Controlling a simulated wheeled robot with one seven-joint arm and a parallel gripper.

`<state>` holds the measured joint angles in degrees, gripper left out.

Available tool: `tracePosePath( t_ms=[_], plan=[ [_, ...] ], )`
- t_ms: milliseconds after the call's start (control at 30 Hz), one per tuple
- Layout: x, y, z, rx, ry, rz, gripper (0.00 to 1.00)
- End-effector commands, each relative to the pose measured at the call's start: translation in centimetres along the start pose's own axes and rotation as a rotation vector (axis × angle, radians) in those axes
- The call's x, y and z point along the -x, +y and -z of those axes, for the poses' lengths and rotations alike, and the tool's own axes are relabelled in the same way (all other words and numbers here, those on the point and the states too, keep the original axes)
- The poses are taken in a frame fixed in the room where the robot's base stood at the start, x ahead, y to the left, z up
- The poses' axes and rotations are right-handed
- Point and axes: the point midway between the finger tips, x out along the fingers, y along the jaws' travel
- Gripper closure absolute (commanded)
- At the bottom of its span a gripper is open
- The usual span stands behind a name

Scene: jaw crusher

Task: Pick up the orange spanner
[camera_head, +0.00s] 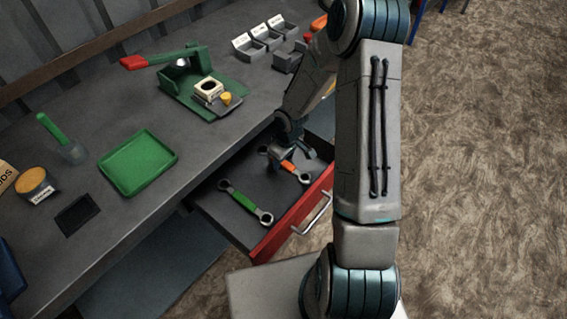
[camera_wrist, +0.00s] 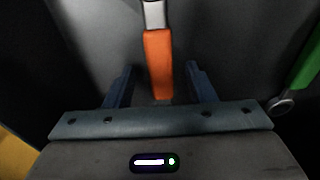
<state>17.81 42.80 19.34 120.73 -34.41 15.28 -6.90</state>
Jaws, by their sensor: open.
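The orange spanner (camera_head: 288,167) lies in the open drawer, its orange grip partly hidden by my gripper in the head view. In the wrist view the orange spanner (camera_wrist: 158,62) runs upright up the picture, with a bare metal part at the top. My gripper (camera_head: 283,157) is over the drawer at the spanner. In the wrist view my gripper (camera_wrist: 158,80) is open, with one blue finger on each side of the orange grip. Gaps show between the fingers and the grip. The height of the fingers above the drawer floor is hard to tell.
A green spanner (camera_head: 244,207) lies in the same drawer, to the left; it shows at the right in the wrist view (camera_wrist: 304,68). The drawer's red front (camera_head: 292,219) has a metal handle. The workbench (camera_head: 105,215) holds a green tray (camera_head: 138,162) and a green press (camera_head: 190,85).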

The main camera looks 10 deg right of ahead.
Motion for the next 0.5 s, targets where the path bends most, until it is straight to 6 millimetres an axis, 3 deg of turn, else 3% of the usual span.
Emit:
tracePosePath(
  t_ms=[267,467,500],
  plan=[
    [-0.45,-0.02,-0.01,0.000,0.000,0.000,0.50],
    [-0.43,-0.02,-0.01,0.000,0.000,0.000,1.00],
    [-0.43,-0.02,-0.01,0.000,0.000,0.000,1.00]
  ],
)
